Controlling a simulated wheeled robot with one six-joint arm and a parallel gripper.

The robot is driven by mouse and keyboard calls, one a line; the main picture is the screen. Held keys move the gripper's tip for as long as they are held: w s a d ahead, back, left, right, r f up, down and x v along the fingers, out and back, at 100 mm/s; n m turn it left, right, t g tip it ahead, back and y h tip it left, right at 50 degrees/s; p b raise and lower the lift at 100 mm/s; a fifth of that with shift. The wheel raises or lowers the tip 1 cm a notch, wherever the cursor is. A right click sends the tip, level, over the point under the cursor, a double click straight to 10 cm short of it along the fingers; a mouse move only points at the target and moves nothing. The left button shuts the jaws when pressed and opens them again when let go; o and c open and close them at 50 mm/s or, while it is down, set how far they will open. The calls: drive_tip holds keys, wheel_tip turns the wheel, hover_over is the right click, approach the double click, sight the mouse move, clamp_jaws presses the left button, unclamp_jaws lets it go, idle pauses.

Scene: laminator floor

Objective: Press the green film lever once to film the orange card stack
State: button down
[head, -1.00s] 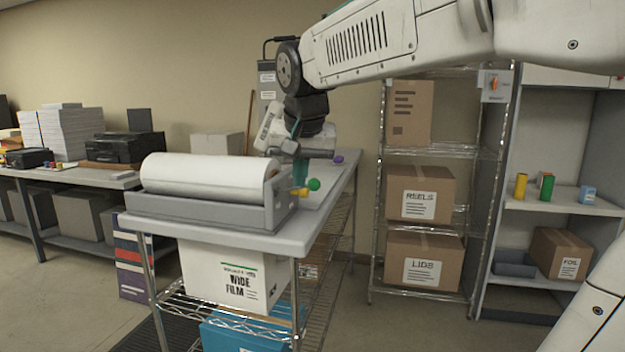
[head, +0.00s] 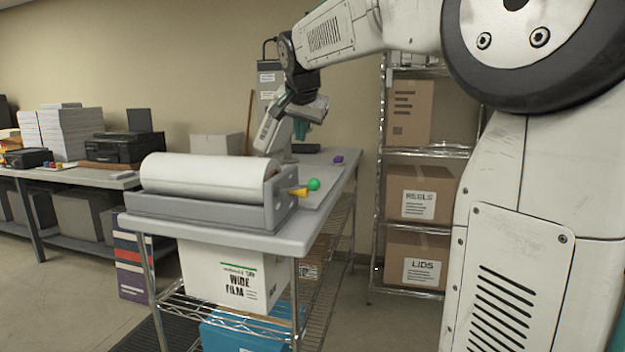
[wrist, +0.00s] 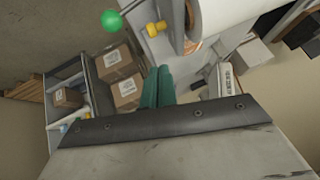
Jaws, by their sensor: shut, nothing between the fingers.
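The green film lever shows as a round green knob (head: 313,184) at the right end of the film laminator (head: 200,212), beside a yellow knob (head: 298,191). In the wrist view the green knob (wrist: 111,21) is at the upper left and the yellow knob (wrist: 156,28) is right of it. My gripper (head: 300,129), with teal fingers, is above and behind the lever, apart from it. In the wrist view my gripper's fingers (wrist: 158,85) are together and empty. I cannot make out the orange card stack in either view.
A white film roll (head: 205,173) lies in the laminator on a grey table (head: 305,232). A small purple thing (head: 338,159) is on the table behind the lever. A wire shelf with boxes (head: 418,192) stands at the right. The air around the green knob is clear.

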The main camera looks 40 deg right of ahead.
sight(312, 181)
drive_tip(key=shift+s+d+f, duration=0.2)
drive_tip(key=shift+s+f, duration=0.1)
drive_tip(key=shift+f, duration=0.95)
drive_tip(key=shift+s+d+f, duration=0.25)
drive_tip(key=shift+f, duration=1)
drive_tip(key=shift+s+d+f, duration=0.2)
drive_tip(key=shift+s+f, duration=0.1)
drive_tip(key=shift+f, duration=0.95)
drive_tip(key=shift+f, duration=0.15)
drive_tip(key=shift+s+f, duration=0.1)
drive_tip(key=shift+f, duration=0.15)
drive_tip(key=shift+s+d+f, duration=0.15)
drive_tip(key=shift+f, duration=0.4)
drive_tip(key=shift+s+d+f, duration=0.1)
drive_tip(key=shift+f, duration=0.45)
idle(0.5)
drive_tip(key=shift+w+a+r, duration=0.15)
drive_tip(key=shift+w+r, duration=0.05)
drive_tip(key=shift+r, duration=0.55)
drive_tip(key=shift+w+a+r, duration=0.15)
drive_tip(key=shift+r, duration=0.6)
drive_tip(key=shift+r, duration=0.1)
